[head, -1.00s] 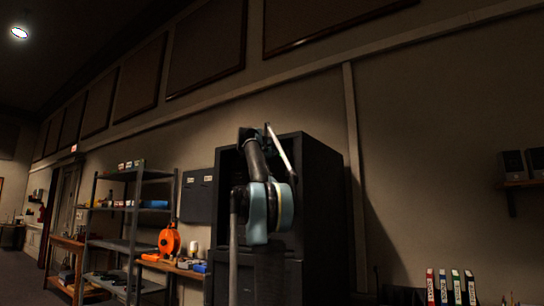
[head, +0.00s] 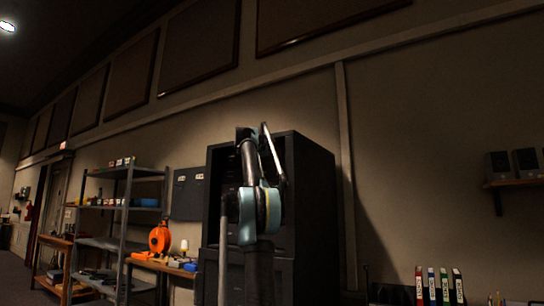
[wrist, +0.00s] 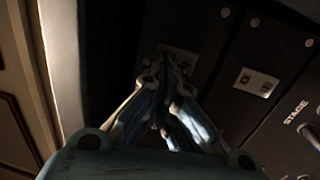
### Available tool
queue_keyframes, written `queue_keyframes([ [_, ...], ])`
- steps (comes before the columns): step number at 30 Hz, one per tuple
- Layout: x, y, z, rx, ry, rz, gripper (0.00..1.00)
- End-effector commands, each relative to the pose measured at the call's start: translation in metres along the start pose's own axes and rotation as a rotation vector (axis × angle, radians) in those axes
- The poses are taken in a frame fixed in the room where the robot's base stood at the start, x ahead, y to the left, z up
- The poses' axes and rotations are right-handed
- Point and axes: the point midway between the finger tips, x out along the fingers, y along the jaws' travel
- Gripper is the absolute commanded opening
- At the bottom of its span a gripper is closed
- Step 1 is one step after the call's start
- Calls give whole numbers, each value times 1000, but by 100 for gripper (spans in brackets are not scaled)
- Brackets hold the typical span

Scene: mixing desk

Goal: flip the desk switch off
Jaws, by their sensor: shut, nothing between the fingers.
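My gripper (wrist: 164,72) shows in the wrist view with its fingers closed together and nothing between them. Its fingertips lie in front of a dark panel with pale plates. One plate (wrist: 181,62) is just beyond the fingertips and partly hidden by them. A second plate (wrist: 256,82) with small dark parts is to the right, clear of the fingers. I cannot tell which plate, if either, is the desk switch, nor whether the fingertips touch the panel. In the head view my arm stands before a tall black cabinet (head: 308,210), and the fingers cannot be made out.
A pale upright edge (wrist: 60,60) stands at the left of the wrist view. In the head view, a metal shelf (head: 122,205), an orange reel (head: 160,238) and several binders (head: 438,286) flank the cabinet.

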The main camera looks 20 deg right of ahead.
Motion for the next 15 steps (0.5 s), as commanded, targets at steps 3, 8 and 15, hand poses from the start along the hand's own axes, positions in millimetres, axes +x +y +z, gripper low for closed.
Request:
queue_keyframes([
  [3, 0, 0, 0, 0, 0, 0, 0],
  [8, -1, 0, 0, 0, 0, 0, 0],
  [15, -24, 6, -4, 0, 0, 0, 0],
])
